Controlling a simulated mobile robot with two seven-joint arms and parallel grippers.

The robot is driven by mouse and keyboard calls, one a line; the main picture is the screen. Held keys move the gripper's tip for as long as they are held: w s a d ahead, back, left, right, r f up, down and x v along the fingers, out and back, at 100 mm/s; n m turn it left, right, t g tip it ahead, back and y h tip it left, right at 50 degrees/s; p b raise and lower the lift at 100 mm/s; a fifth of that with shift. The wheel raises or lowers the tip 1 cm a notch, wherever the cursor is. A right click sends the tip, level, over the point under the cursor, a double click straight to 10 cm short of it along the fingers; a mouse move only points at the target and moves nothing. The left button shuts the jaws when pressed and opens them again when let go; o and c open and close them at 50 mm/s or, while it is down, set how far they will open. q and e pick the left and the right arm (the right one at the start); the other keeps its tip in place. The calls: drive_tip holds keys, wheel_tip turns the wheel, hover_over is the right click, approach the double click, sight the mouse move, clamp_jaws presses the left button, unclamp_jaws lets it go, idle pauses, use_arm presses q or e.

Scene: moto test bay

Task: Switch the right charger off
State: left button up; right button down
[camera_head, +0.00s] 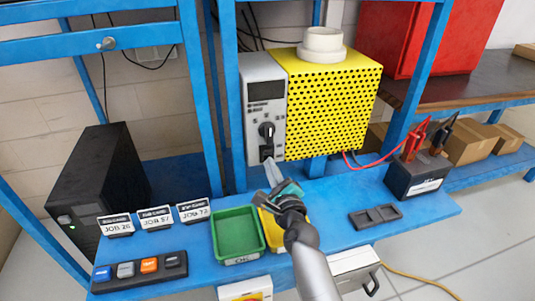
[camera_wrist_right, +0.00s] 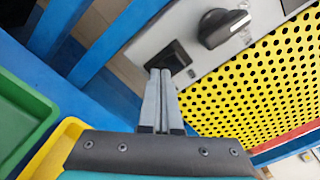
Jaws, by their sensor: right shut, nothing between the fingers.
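The right charger is a yellow perforated box (camera_head: 325,105) with a grey front panel (camera_head: 262,75) at its left side. The panel bears a dark display (camera_head: 266,90), a black rotary knob (camera_head: 267,130) and a small black switch (camera_head: 266,152) below it. The knob (camera_wrist_right: 222,27) and the switch (camera_wrist_right: 172,57) also show in the right wrist view. My right gripper (camera_head: 270,168) is shut and empty, its fingertips (camera_wrist_right: 160,72) right by the switch. I cannot tell whether they touch it. The rocker's position is unclear. My left gripper is out of view.
A green tray (camera_head: 238,258) and a partly hidden yellow tray (camera_head: 267,236) lie on the blue bench. A battery (camera_head: 415,177) with red and black clamps stands right. Job cards (camera_head: 155,218), a button strip (camera_head: 140,270) and a black box (camera_head: 95,185) are left. Blue posts flank the charger.

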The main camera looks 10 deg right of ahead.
drive_tip(key=shift+s+p, duration=0.35)
drive_tip(key=shift+s, duration=0.9)
drive_tip(key=s+p, duration=0.1)
drive_tip(key=s, duration=0.5)
drive_tip(key=shift+d, duration=0.15)
